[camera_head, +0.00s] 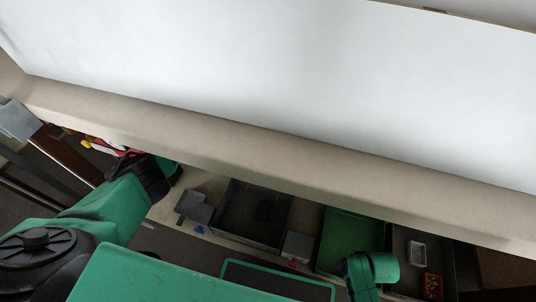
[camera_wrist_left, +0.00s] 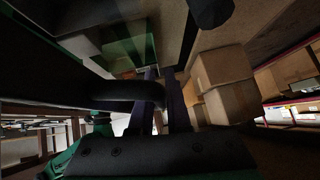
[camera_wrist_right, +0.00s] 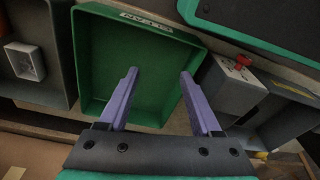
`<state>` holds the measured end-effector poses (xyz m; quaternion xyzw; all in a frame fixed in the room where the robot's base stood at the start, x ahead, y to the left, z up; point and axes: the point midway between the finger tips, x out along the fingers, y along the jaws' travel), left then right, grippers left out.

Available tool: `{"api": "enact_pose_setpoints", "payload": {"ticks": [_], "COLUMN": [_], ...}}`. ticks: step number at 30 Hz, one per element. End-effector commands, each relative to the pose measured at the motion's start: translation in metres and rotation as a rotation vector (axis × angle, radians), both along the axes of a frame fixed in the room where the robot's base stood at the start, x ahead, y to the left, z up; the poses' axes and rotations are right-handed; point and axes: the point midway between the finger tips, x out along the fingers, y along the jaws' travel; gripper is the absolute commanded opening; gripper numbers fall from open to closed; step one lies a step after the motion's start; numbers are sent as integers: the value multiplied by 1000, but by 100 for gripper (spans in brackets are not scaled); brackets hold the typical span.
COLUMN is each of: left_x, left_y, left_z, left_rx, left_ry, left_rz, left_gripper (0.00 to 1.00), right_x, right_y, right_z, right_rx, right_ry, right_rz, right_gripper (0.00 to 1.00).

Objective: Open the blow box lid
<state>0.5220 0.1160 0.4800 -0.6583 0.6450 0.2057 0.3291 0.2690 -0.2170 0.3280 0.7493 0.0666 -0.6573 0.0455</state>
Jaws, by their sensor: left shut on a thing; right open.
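In the left wrist view a dark rounded bar, like a handle (camera_wrist_left: 125,92), runs across between me and a dark box with a greenish panel (camera_wrist_left: 128,48). My left gripper (camera_wrist_left: 163,92) is shut on this handle; the exact contact is dim. In the head view my left arm reaches in from the left, and its fingers are hidden behind a beige edge (camera_head: 260,135) under a large white surface (camera_head: 270,65). I cannot tell whether that surface is the lid. My right gripper (camera_wrist_right: 160,85) is open and empty above a green tray (camera_wrist_right: 140,65).
A dark tray (camera_head: 252,215), a grey block (camera_head: 297,245) and a dark bin with a small white box (camera_head: 418,252) line the bench. Cardboard boxes (camera_wrist_left: 225,85) stand right of my left gripper. A grey box with a red knob (camera_wrist_right: 232,85) is beside the green tray.

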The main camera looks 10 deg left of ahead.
Motion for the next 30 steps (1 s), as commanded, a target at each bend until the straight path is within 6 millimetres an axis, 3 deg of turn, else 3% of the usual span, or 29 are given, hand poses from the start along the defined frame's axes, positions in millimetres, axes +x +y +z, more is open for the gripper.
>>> {"api": "enact_pose_setpoints", "payload": {"ticks": [7, 8, 9, 20, 29, 30], "left_x": [-1, -1, -1, -1, -4, -5], "left_y": [1, 1, 1, 3, 39, 47], "left_z": [-1, -1, -1, 2, 38, 34], "left_rx": [3, 3, 3, 1, 5, 5], "left_ry": [1, 1, 1, 1, 0, 3], "left_rz": [0, 0, 0, -1, 2, 4], "left_gripper": [0, 19, 26, 26, 26, 26], "right_x": [0, 0, 0, 0, -20, -18], "right_y": [0, 0, 0, 0, -12, -11], "right_z": [0, 0, 0, 2, -30, -32], "right_rx": [0, 1, 1, 0, -20, -18], "right_ry": [0, 0, 0, -2, 15, 10], "right_rz": [0, 0, 0, 0, -8, -8], "right_gripper": [65, 65, 65, 65, 65, 65]}}
